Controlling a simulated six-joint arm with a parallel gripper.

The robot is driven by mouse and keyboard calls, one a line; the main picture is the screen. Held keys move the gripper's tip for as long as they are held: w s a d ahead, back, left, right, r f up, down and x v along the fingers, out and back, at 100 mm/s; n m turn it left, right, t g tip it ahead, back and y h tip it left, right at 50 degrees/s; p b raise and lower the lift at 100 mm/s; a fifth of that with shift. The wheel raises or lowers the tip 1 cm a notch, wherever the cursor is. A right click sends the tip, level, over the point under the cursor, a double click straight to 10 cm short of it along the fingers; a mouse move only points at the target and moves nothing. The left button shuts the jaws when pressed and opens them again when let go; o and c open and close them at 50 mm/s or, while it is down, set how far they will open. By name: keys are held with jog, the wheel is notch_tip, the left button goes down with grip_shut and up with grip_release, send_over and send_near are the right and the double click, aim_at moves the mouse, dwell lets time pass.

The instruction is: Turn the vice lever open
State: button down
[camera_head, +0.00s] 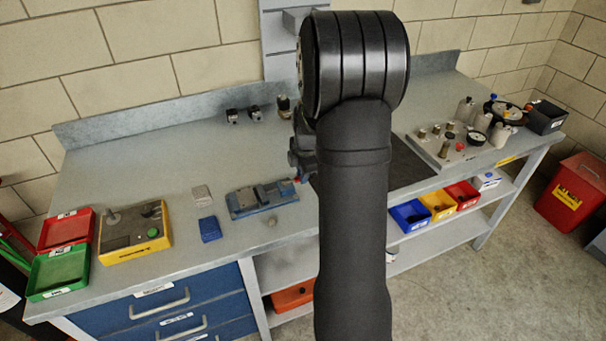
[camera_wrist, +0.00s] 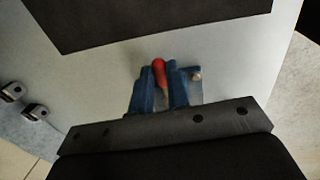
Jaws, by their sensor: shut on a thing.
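The blue vice (camera_head: 262,198) sits on the grey bench, left of my arm in the head view. A small bit of its red lever (camera_head: 297,180) shows at the vice's right end, beside my arm. In the wrist view the red lever (camera_wrist: 159,73) stands between two blue finger-like parts. My gripper (camera_wrist: 160,82) is shut on the lever there. In the head view my arm hides most of the gripper and the lever's far side. The lever's exact angle on the vice cannot be told.
A blue block (camera_head: 210,229) and a grey block (camera_head: 201,195) lie left of the vice. A yellow control box (camera_head: 135,232) and red (camera_head: 66,231) and green (camera_head: 58,271) trays stand further left. A dark mat (camera_head: 408,165) lies right of my arm, near a fixture plate (camera_head: 455,150).

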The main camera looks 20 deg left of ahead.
jog(key=shift+a+r, duration=0.1)
dwell(0.3)
jog(key=c, duration=1.4)
grip_release()
jog(key=r, duration=0.5)
jog(key=s+d+r, duration=0.1)
jog(key=r, duration=0.5)
jog(key=s+d+r, duration=0.1)
jog(key=r, duration=0.5)
jog(key=shift+s+d, duration=0.15)
jog(key=shift+d, duration=0.1)
jog(key=f, duration=0.5)
jog(key=w+a+f, duration=0.1)
jog(key=f, duration=0.5)
jog(key=w+a+f, duration=0.1)
jog(key=f, duration=0.5)
jog(key=shift+w+a+f, duration=0.1)
jog(key=shift+w+a, duration=0.1)
